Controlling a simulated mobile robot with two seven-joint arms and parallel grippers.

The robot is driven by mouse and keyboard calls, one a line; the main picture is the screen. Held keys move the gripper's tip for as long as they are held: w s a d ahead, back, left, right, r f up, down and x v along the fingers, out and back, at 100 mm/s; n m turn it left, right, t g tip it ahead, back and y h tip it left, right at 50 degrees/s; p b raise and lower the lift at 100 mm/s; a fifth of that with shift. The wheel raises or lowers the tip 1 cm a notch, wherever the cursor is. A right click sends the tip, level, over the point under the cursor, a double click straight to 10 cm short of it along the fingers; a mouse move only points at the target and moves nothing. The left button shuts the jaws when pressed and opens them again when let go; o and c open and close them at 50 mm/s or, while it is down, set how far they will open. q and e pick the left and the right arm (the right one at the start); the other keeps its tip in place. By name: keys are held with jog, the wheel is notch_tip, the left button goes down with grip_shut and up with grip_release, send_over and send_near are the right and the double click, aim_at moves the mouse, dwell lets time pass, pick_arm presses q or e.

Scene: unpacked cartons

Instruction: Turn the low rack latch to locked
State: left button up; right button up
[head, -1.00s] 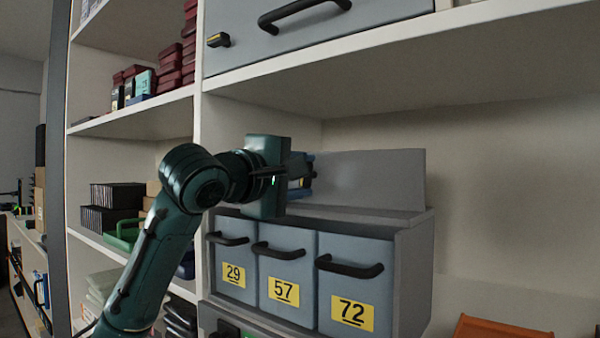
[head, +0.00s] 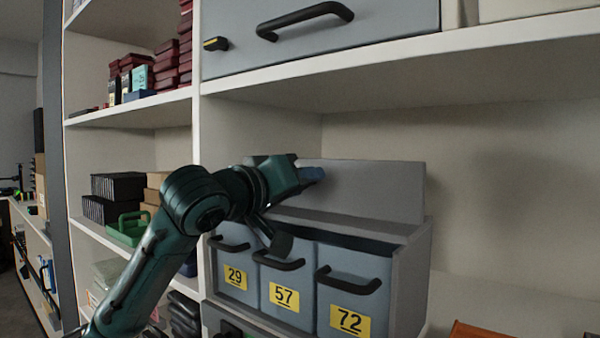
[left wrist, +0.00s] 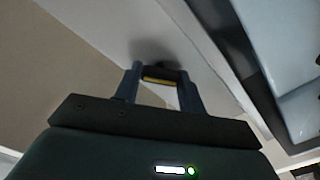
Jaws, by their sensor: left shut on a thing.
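The low rack latch (left wrist: 160,75) is a small dark piece with a yellow strip, seen in the left wrist view between my fingertips. My left gripper (left wrist: 158,88) is shut on it. In the head view my left gripper (head: 312,174) is in front of the upright grey panel (head: 385,190) above the grey rack (head: 412,280), and it hides the latch there. Which setting the latch is at cannot be told. My right gripper is not in view.
Three grey bins with black handles and yellow labels 29 (head: 235,278), 57 (head: 284,297) and 72 (head: 349,321) sit in the rack just below my gripper. A shelf board (head: 400,72) runs above, carrying a large grey drawer (head: 330,45). Shelf space to the right is mostly clear.

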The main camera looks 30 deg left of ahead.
pick_arm(q)
jog(key=m+p, duration=0.1)
jog(key=m, duration=0.1)
jog(key=shift+m, duration=0.4)
jog(key=shift+m+p, duration=0.6)
jog(key=shift+m, duration=0.4)
jog(key=shift+f+m+p, duration=0.1)
jog(key=shift+m+p, duration=0.35)
jog(key=shift+m, duration=0.15)
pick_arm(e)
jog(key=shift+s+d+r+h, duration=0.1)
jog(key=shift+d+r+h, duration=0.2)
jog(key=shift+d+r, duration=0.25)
pick_arm(q)
jog(key=shift+m, duration=0.3)
jog(key=o, duration=0.7)
